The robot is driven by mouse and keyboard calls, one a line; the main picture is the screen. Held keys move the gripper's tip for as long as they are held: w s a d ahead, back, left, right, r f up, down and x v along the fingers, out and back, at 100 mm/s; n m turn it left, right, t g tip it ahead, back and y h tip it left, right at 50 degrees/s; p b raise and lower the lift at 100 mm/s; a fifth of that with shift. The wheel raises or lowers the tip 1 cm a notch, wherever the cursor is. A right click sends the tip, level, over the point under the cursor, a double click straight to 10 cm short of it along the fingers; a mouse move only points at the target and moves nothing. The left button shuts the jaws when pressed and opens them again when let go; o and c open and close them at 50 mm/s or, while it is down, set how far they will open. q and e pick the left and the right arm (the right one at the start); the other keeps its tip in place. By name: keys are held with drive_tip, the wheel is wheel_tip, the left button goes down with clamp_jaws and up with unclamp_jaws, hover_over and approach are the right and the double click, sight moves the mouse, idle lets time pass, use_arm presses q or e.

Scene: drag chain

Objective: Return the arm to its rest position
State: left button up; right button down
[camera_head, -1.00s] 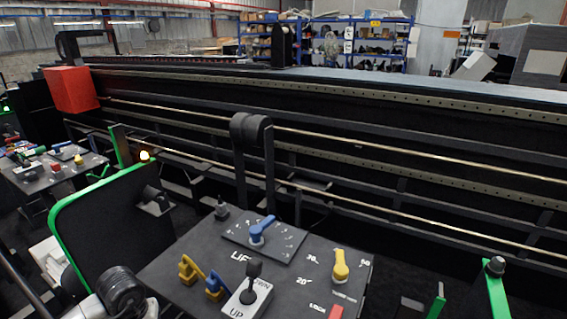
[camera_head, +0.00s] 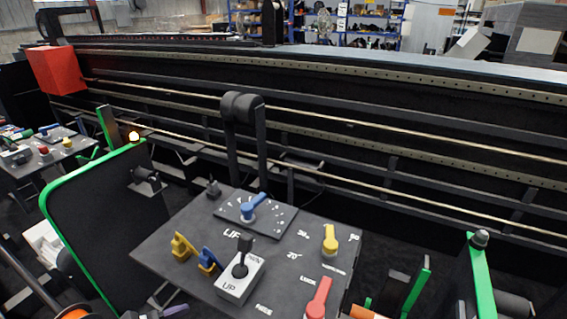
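Neither gripper shows in the head view. A dark rounded part with an orange ring at the bottom left edge may be part of my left arm, but I cannot tell. The black control panel (camera_head: 285,258) stands in front of me. On it are a blue rotary knob (camera_head: 248,211) on a dial plate, a black lever (camera_head: 241,262) on a white UP/DOWN box (camera_head: 240,283), a yellow knob (camera_head: 330,241) and a red handle (camera_head: 319,298). A smaller yellow handle (camera_head: 181,246) and a blue handle (camera_head: 208,260) sit at its left.
A green-edged black plate (camera_head: 105,220) stands left of the panel, and a green-edged post (camera_head: 479,280) stands right. Behind runs a long black rail frame (camera_head: 400,135) with a red block (camera_head: 57,70) at its left end. A second panel (camera_head: 47,155) is far left.

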use_arm(q)
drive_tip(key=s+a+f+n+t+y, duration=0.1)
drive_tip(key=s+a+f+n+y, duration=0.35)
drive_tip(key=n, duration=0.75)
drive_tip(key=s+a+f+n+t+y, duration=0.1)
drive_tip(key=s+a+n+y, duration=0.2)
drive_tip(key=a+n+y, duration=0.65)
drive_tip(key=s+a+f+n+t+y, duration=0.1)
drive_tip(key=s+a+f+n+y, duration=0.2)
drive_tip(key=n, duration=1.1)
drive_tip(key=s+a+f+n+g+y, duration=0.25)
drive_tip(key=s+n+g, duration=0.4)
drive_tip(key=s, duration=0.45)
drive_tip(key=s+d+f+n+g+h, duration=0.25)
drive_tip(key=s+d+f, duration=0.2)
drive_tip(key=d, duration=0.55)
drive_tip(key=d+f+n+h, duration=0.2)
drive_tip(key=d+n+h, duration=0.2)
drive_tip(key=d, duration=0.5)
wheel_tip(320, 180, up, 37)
drive_tip(key=p, duration=3.7)
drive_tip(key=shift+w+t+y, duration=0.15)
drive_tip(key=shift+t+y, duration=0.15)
